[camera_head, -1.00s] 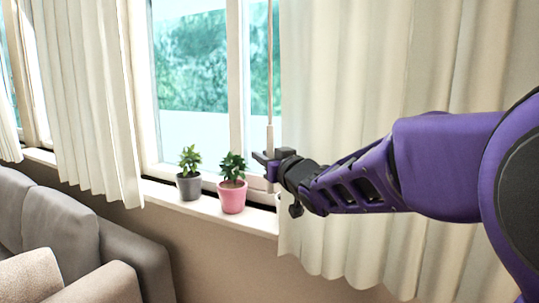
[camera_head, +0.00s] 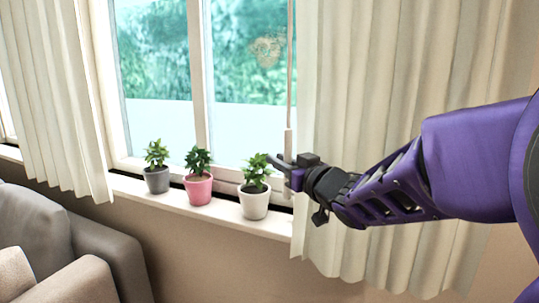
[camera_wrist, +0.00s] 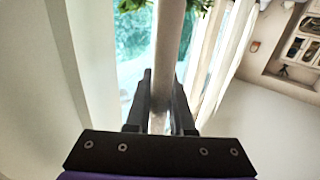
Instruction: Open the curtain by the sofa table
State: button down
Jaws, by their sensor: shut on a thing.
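The cream right curtain (camera_head: 400,60) hangs in folds beside the window. A thin pull rod (camera_head: 290,75) with a pale thicker lower part hangs at its left edge. My gripper (camera_head: 284,168) is shut on the pull rod near its lower end, beside the curtain's edge. In the wrist view, the rod (camera_wrist: 168,45) runs between the two dark fingers of my gripper (camera_wrist: 158,90). My purple forearm covers part of the curtain.
A grey pot (camera_head: 157,180), a pink pot (camera_head: 199,189) and a white pot (camera_head: 254,203) with plants stand on the sill. The white pot is close to my gripper. A left curtain (camera_head: 55,90) hangs at the left. A grey sofa (camera_head: 90,245) is at lower left.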

jog(key=shift+s+d, duration=0.15)
jog(key=shift+d, duration=0.2)
jog(key=c, duration=0.8)
grip_release()
jog(key=shift+s, duration=0.15)
